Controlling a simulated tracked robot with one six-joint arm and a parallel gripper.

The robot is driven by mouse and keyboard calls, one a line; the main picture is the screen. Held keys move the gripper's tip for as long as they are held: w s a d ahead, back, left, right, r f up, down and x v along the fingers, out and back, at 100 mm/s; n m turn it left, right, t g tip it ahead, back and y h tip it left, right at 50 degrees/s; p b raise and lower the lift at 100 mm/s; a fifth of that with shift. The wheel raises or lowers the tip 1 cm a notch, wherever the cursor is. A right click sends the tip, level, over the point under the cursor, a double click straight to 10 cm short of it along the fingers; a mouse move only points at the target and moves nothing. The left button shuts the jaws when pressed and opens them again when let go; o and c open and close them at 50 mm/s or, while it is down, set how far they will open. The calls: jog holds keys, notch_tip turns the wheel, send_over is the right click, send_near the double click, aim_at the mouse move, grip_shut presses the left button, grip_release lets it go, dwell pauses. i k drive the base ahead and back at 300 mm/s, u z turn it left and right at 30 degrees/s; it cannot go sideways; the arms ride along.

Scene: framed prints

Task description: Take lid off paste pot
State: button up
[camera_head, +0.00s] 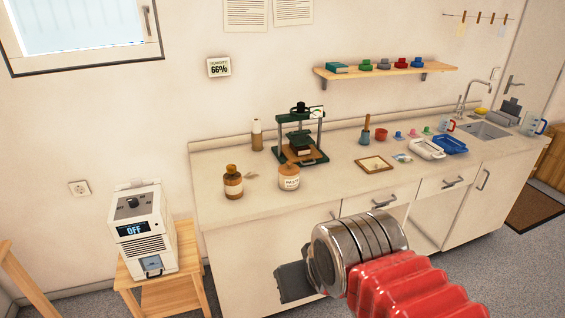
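The paste pot (289,183) is a cream jar with a label, standing upright on the counter near its front edge, in front of the green press. Its tan lid (288,168) appears to sit on top of it. My gripper (292,282) is the dark grey piece at the end of my red and silver arm. It is in front of the lower cabinets, below the counter edge and apart from the pot. Its fingers are not clear enough to tell open from shut.
A brown bottle (233,183) stands left of the pot, and the green press (300,140) is close behind it. A small framed piece (374,164) lies to the right. The counter (230,212) has bare room along its front left. A white device (140,225) stands on a stool.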

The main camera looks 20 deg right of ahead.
aim_at(288, 168)
jog(key=u, duration=0.05)
jog(key=i, duration=1.3)
jog(key=u, duration=0.1)
